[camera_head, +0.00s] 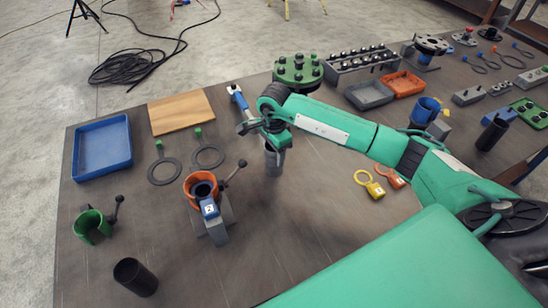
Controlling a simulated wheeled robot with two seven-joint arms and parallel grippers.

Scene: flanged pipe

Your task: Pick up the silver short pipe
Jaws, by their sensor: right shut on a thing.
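The silver short pipe (274,162) is upright near the middle of the table, below my right gripper (276,138). The right gripper points down and is shut on the upper part of the pipe, and its fingers hide the pipe's top. I cannot tell whether the pipe's lower end touches the table. My right arm comes in from the right side of the view. My left gripper is not in view.
Left of the pipe stand an orange clamp (199,181) with a blue tag and a green clamp (93,226). A black pipe (135,277) is at the front left. A blue tray (103,147) and wooden board (181,111) lie behind. Yellow padlock (374,188) lies right.

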